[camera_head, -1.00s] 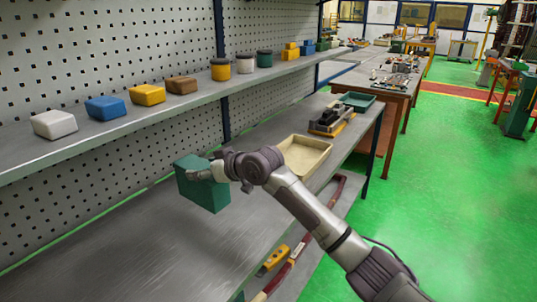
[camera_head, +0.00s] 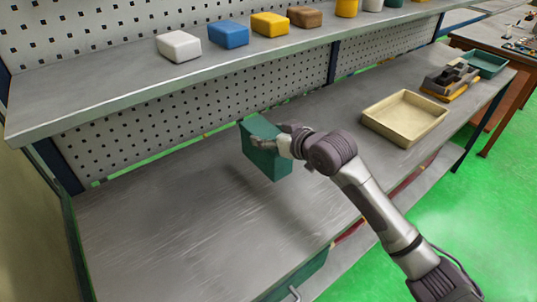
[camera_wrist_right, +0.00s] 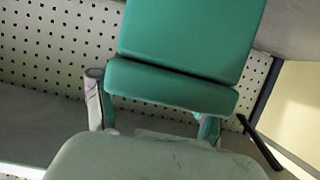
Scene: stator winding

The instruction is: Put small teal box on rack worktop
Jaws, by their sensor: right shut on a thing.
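The small teal box (camera_head: 266,158) is held by my right gripper (camera_head: 283,143), which reaches in from the right in the head view. The box is over the rack worktop (camera_head: 180,230); a gap beneath it is hard to judge. In the right wrist view the teal box (camera_wrist_right: 185,45) fills the upper middle, with a finger of the right gripper (camera_wrist_right: 155,115) on each side of it. My left gripper is not in view.
A cream tray (camera_head: 405,118) and a dark device on a yellow base (camera_head: 450,82) stand to the right on the worktop. A shelf above (camera_head: 130,90) carries white, blue, yellow and brown blocks. The worktop left of and in front of the box is clear.

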